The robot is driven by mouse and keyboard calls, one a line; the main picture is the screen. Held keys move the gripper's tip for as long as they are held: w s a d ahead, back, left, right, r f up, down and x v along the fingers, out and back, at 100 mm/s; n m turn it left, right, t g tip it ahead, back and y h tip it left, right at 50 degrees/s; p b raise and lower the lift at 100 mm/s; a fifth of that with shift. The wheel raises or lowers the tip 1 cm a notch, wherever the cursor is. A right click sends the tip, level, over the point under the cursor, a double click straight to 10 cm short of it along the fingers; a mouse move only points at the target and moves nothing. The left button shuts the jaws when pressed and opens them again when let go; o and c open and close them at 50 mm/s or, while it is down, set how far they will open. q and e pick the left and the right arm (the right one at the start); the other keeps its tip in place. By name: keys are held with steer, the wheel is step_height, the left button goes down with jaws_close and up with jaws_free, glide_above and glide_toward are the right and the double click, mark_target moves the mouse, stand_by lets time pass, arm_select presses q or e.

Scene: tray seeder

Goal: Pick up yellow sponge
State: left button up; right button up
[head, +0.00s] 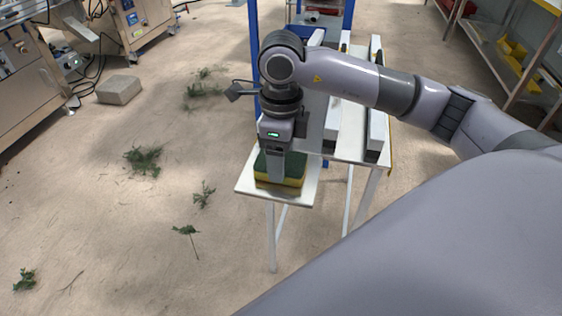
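The yellow sponge (293,181), with a dark green top, lies on the front end of a small white table (306,196). My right arm reaches in from the right, and its gripper (277,170) points down at the sponge. One finger shows in front of the sponge's green top and near side. The other finger is hidden, so I cannot tell whether the gripper is closed on the sponge. The sponge appears to rest on the table. My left gripper is not in view.
White rails (376,125) run along the table behind the sponge, near a blue post (254,45). A grey block (119,90) and scattered green plants (143,159) lie on the sandy floor. Steel machines stand at the left, shelves (500,60) at the right. The left floor is mostly open.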

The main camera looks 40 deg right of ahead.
steer(key=shift+r, duration=0.55)
step_height(320, 180, up, 7)
steer(key=shift+w+r+p, duration=0.1)
steer(key=shift+p, duration=0.75)
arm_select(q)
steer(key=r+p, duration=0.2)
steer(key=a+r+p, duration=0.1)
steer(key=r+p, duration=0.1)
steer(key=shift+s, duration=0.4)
arm_select(e)
step_height(320, 180, up, 12)
steer(key=shift+o, duration=0.7)
steer(key=shift+c, duration=0.5)
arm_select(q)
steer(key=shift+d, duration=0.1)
